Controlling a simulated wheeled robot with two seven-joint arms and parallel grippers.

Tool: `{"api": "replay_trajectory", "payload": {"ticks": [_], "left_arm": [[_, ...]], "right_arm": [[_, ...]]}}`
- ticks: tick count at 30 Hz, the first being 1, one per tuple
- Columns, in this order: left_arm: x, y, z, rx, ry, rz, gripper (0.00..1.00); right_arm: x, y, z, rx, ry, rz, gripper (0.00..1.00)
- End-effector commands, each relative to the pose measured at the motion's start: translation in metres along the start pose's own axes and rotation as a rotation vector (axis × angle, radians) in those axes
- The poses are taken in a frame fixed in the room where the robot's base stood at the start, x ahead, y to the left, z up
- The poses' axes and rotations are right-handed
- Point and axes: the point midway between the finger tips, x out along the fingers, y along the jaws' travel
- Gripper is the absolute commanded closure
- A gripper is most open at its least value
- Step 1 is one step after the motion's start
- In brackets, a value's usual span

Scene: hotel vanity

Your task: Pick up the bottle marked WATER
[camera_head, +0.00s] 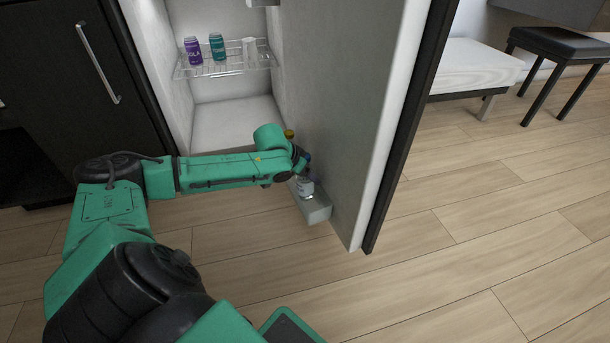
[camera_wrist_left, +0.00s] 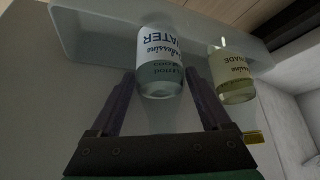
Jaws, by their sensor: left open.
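The WATER bottle (camera_wrist_left: 160,62) is clear with a white label, and its text shows upside down in the left wrist view. It stands in the door shelf (camera_wrist_left: 88,40) of the open fridge. In the head view the bottle (camera_head: 305,188) shows small, just below my left gripper (camera_head: 303,166). In the wrist view my left gripper (camera_wrist_left: 162,82) is open, with one finger on each side of the bottle's near part. I cannot tell whether the fingers touch it. My right gripper is not in view.
A yellowish bottle (camera_wrist_left: 232,72) with a label ending in "NADE" stands in the same shelf, close beyond the right finger. The open fridge door (camera_head: 350,110) rises beside my gripper. Purple (camera_head: 193,50) and teal (camera_head: 217,46) cans stand on a wire shelf inside.

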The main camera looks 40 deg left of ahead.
Motion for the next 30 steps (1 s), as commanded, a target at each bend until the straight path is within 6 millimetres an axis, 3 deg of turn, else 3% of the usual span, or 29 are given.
{"api": "replay_trajectory", "payload": {"ticks": [5, 9, 12, 21, 27, 30], "left_arm": [[-0.001, -0.001, -0.001, 0.001, 0.0, -0.001, 0.19], [-0.002, -0.001, -0.001, 0.0, 0.0, -0.001, 0.69], [-0.001, -0.001, -0.001, 0.0, -0.001, -0.001, 1.0], [-0.004, -0.001, -0.002, 0.0, 0.001, -0.002, 1.0], [-0.019, -0.003, -0.007, 0.001, 0.001, -0.002, 1.0], [-0.032, -0.002, -0.017, 0.001, 0.003, -0.002, 1.0]], "right_arm": [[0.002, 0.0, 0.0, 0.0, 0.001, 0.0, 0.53], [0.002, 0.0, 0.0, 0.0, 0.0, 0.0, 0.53], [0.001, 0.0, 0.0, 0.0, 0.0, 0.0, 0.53], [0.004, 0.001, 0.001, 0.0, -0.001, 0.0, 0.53], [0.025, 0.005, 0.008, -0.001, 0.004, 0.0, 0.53], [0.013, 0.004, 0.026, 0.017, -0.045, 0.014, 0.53]]}}
